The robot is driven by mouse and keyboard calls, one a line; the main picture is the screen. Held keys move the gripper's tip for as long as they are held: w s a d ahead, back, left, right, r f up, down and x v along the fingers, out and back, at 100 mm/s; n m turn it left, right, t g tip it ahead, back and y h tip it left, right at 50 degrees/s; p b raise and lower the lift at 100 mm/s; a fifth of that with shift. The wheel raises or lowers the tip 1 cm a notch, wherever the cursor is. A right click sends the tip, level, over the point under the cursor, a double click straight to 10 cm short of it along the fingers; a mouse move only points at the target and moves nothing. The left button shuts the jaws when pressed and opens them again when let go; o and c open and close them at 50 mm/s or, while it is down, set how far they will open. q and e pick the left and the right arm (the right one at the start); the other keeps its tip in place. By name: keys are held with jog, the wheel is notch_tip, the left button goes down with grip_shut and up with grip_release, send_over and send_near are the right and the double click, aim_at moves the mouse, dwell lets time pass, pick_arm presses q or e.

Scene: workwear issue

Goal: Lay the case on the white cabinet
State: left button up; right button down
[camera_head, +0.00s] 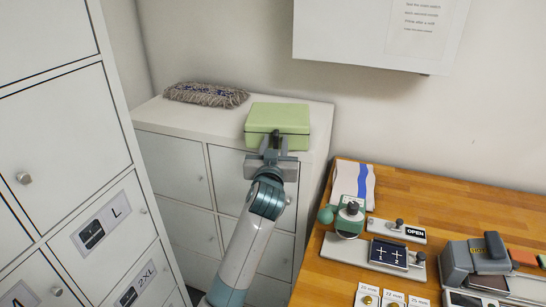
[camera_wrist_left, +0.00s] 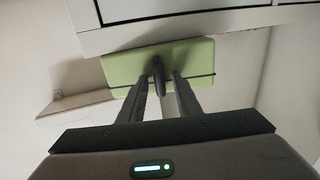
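The light green case (camera_head: 278,119) lies flat on top of the white cabinet (camera_head: 178,118), near its right end, with its handle side toward me. In the left wrist view the case (camera_wrist_left: 195,60) shows beyond my fingers, with its dark handle (camera_wrist_left: 158,72) between them. My left gripper (camera_head: 273,147) is at the front of the case. In the left wrist view its fingers (camera_wrist_left: 161,88) stand apart, with a gap visible on each side of the handle. My right gripper is not in view.
A grey fringed mop head (camera_head: 206,95) lies on the cabinet's left part. A wooden bench (camera_head: 450,215) with a stamp, trays and a folded cloth (camera_head: 352,186) stands at the right. Tall lockers (camera_head: 60,130) stand at the left. A white wall box (camera_head: 380,35) hangs above.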

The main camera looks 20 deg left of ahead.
pick_arm(q)
jog(key=shift+s+d+f, duration=0.1)
jog(key=shift+s, duration=0.25)
jog(key=b+v, duration=0.3)
jog(key=v, duration=0.7)
jog(key=shift+s, duration=0.4)
jog(key=shift+d, duration=0.1)
